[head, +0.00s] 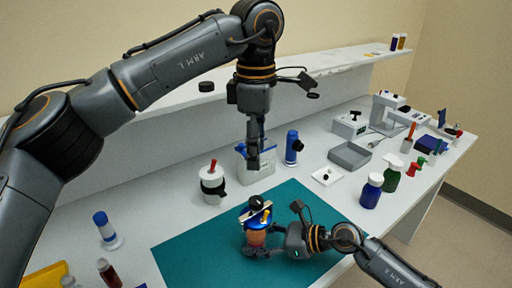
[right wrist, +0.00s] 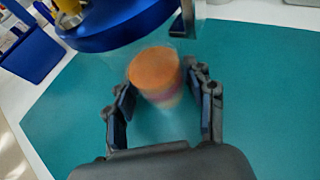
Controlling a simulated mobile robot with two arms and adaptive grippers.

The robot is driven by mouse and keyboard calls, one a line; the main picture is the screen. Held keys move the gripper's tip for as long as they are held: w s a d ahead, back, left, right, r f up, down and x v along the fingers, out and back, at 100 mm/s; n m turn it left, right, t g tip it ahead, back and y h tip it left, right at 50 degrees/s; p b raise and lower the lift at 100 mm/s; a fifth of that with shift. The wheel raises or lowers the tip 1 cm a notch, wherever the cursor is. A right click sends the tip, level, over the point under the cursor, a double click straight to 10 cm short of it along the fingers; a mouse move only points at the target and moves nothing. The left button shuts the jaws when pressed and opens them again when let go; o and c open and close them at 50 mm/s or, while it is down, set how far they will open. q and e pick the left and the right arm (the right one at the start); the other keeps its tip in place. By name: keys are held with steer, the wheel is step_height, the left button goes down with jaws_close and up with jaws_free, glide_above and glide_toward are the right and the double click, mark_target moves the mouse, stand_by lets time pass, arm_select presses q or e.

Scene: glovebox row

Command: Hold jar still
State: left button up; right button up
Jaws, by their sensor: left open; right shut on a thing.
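The jar (head: 256,238) is clear with orange contents and a blue lid (head: 247,219), and it is over the teal mat (head: 190,250). Small dark and yellow items show on or above the lid. My right gripper (head: 262,250) is shut around the jar's lower body from the right. In the right wrist view the jar (right wrist: 156,78) is between the fingers, its blue lid (right wrist: 115,25) at the top. My left gripper (head: 254,165) is open and points down above and behind the jar, apart from it. Whether the jar's base touches the mat is hidden.
A grey tray (head: 350,156) lies farther back. The mat's left part is clear.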

steer(key=o, duration=1.6)
steer(key=shift+d, duration=0.1)
